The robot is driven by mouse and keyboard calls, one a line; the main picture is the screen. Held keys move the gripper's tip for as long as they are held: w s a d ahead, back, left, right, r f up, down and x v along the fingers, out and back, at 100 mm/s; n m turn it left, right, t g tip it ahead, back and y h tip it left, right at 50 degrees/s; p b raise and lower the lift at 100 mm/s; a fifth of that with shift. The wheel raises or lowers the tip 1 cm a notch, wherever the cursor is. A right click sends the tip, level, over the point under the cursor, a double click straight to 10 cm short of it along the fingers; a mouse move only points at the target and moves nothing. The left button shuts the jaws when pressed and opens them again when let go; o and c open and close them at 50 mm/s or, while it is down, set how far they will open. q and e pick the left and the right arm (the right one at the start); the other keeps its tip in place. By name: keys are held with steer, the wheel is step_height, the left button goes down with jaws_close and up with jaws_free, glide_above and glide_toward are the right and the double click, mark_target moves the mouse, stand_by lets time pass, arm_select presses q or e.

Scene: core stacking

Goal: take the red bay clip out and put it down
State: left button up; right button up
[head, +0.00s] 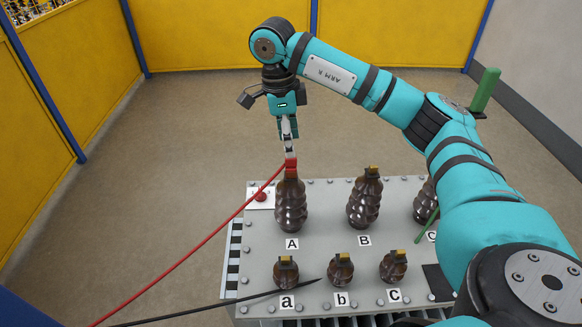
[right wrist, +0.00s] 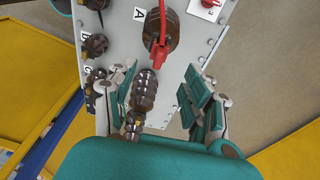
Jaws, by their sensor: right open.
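The red clip (head: 290,165) sits on top of the brown ribbed bushing marked A (head: 291,205), and a red cable (head: 200,245) runs from it down to the lower left. In the right wrist view the red clip (right wrist: 161,48) is at the brown bushing by the A label. My right gripper (head: 289,146) is open, directly above the clip in the head view. In the right wrist view its two fingers (right wrist: 160,92) stand apart, with the clip beyond them. I cannot tell whether they touch it. My left gripper is not in view.
The grey bolted plate (head: 325,235) carries tall bushings, including B (head: 364,200), and a front row of short ones (head: 340,270). A black cable (head: 210,310) reaches the plate's front. A green lead (head: 427,224) shows by C. A white plate with a red knob (head: 261,197) is left of A.

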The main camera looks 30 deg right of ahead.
mark_target(291, 166)
steer(key=shift+f+p, duration=0.35)
steer(key=shift+f, duration=0.3)
steer(key=shift+s+f, duration=0.1)
steer(key=shift+f, duration=0.45)
steer(key=shift+f+p, duration=0.3)
steer(key=shift+p, duration=0.1)
step_height(291, 166, down, 4)
steer(key=shift+s+d+r+p, duration=0.1)
steer(key=shift+r+p, duration=0.05)
steer(key=shift+p, duration=0.65)
steer(key=shift+f, duration=0.45)
jaws_close()
